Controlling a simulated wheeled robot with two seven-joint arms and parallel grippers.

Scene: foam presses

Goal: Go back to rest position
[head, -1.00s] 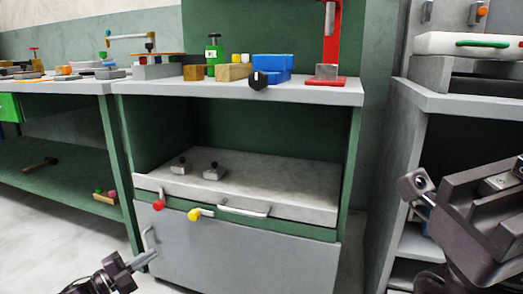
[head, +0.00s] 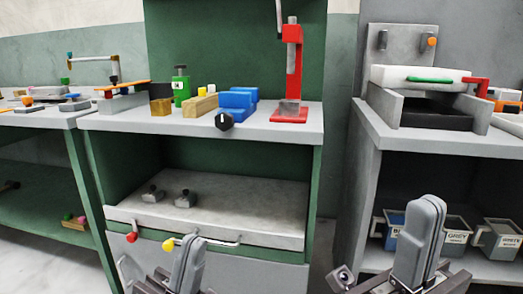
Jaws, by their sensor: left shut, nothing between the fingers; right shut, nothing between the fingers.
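My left gripper (head: 190,264) is at the bottom of the head view, in front of the grey lower cabinet (head: 262,272) and just below its drawer handle. It is shut and empty. My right gripper (head: 425,238) is at the lower right, pointing up in front of the grey right-hand bench (head: 408,139) and its lower shelf. It is also shut and empty. Both grippers appear apart from the furniture, though the exact gap is hard to tell.
A white-lidded press (head: 420,77) tops the right bench; grey bins (head: 500,240) sit below.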

